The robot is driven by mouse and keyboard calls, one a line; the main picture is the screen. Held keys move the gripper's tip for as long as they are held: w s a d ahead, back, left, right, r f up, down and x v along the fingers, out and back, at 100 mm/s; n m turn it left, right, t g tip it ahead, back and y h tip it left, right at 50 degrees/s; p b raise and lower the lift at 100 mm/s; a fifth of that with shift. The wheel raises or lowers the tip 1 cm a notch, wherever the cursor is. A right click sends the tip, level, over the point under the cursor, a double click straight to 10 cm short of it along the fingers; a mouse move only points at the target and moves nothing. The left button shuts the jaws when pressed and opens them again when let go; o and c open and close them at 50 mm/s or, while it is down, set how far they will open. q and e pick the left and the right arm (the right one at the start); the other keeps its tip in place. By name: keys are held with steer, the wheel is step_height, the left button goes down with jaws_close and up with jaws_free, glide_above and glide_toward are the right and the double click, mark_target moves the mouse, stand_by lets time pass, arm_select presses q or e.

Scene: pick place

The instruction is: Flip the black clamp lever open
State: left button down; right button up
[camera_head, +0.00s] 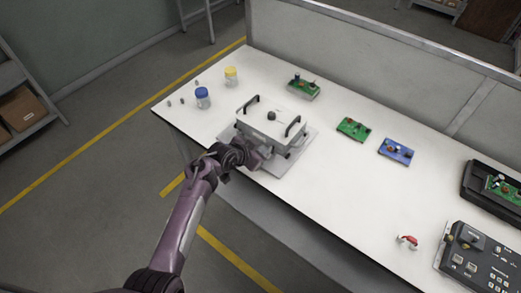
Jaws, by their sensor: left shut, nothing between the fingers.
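A white box-shaped fixture (272,121) stands on a grey base plate (299,150) near the table's front edge. It has a black bar handle on its left side (251,102), another on its right side (293,126) and a dark round knob (271,115) on top. My left gripper (264,153) is shut and empty at the front face of the fixture, low and close to it. Whether it touches is too small to tell. I cannot clearly make out the black clamp lever; the gripper and wrist cover part of the front. My right gripper is out of view.
A blue-lidded jar (203,98) and a yellow-lidded jar (231,76) stand left. Green boards (303,88) (353,128) and a blue board (396,151) lie behind and right. A red object (407,241) and control panel (485,262) are at front right. A partition (370,60) closes the back.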

arm_select(q)
steer(key=shift+f, duration=0.1)
steer(key=shift+s+a+t+b, duration=0.15)
steer(key=shift+s+t+b, duration=0.05)
steer(key=shift+t+b, duration=0.15)
steer(key=shift+s+a+f+t+h, duration=0.1)
steer(key=shift+f+t+h, duration=0.15)
steer(key=shift+h, duration=0.15)
steer(key=shift+s+a+f+t+h+b, duration=0.35)
steer(key=shift+s+f+t+h+b, duration=0.25)
steer(key=shift+b, duration=0.65)
steer(key=shift+a, duration=0.15)
steer(key=shift+s+a+f+b, duration=0.35)
steer(key=shift+s+f, duration=0.2)
steer(key=shift+f, duration=0.2)
steer(key=shift+s+f, duration=0.2)
steer(key=shift+f, duration=0.25)
